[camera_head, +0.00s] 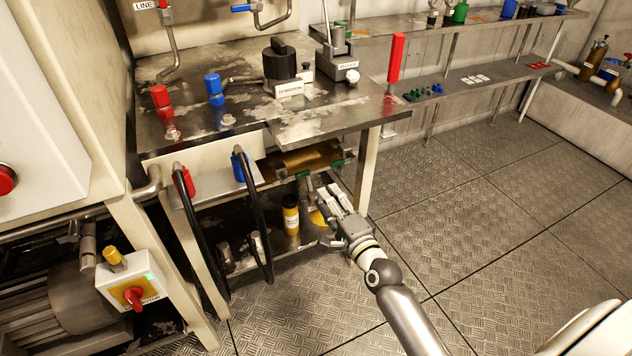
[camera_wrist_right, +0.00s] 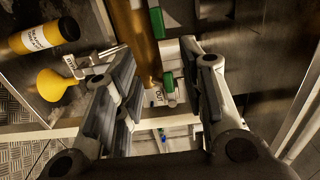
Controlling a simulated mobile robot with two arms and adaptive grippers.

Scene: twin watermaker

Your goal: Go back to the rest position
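My right gripper (camera_head: 324,215) is in front of the open lower part of the steel workbench (camera_head: 225,60). Its fingers are spread with a gap between them, and I see nothing held. In the right wrist view the open gripper (camera_wrist_right: 160,75) faces a brown cylinder (camera_wrist_right: 133,38) with green parts, which lies beyond the fingers; it also shows under the bench top (camera_head: 305,158). My left gripper is not in either view.
A yellow-labelled bottle (camera_head: 290,215) and a yellow funnel (camera_wrist_right: 57,85) are on the low shelf beside the gripper. Two black hoses (camera_head: 262,225) hang at the bench front. A red-handled post (camera_head: 396,60) stands at its right corner. The floor (camera_head: 470,230) to the right is clear.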

